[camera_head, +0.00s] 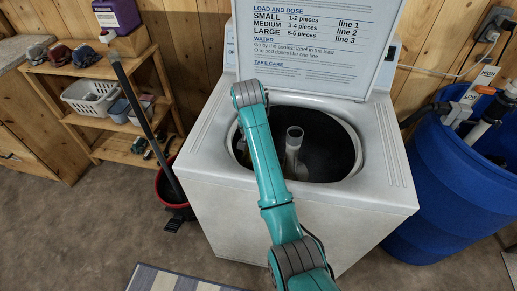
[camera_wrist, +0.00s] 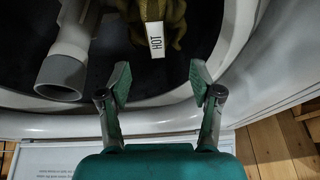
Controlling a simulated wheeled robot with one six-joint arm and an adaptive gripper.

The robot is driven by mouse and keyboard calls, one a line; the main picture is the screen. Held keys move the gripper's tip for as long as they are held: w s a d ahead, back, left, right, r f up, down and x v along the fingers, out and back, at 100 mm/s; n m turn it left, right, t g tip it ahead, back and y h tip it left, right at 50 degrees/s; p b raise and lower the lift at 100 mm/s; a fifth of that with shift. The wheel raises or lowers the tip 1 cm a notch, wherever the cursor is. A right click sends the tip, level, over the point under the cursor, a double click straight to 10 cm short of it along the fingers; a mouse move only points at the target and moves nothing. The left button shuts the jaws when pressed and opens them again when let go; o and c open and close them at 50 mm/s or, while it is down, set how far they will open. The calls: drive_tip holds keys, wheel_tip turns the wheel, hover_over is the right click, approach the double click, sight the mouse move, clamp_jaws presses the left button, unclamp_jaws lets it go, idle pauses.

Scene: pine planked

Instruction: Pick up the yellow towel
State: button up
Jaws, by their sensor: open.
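The yellow towel (camera_wrist: 174,18) is in the washer drum at the top middle of the wrist view, crumpled and dark yellow in the shade. A white tag marked "HOT" (camera_wrist: 156,42) hangs at its near side; I cannot tell whether it is attached. My gripper (camera_wrist: 160,82) is open and empty, its fingers apart on either side below the tag, short of the towel. In the head view my arm reaches over the top-loading washer (camera_head: 395,185), and the gripper and towel cannot be made out there.
A grey agitator post (camera_head: 293,142) stands in the drum; it also shows left of the towel in the wrist view (camera_wrist: 68,55). The washer's raised lid (camera_head: 310,72) is behind. A blue barrel (camera_head: 440,190) stands right, a wooden shelf (camera_head: 95,118) and red bucket (camera_head: 168,190) left.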

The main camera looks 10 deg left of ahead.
drive_tip(key=shift+s+f, duration=0.1)
drive_tip(key=shift+f, duration=0.05)
drive_tip(key=shift+f+h, duration=0.3)
drive_tip(key=shift+f, duration=0.05)
drive_tip(key=x, duration=0.4)
drive_tip(key=shift+w+a+f, duration=0.15)
drive_tip(key=shift+w+f, duration=0.15)
drive_tip(key=shift+d+x, duration=0.2)
drive_tip(key=shift+x, duration=2.35)
drive_tip(key=shift+w, duration=0.1)
drive_tip(key=shift+c, duration=0.2)
clamp_jaws()
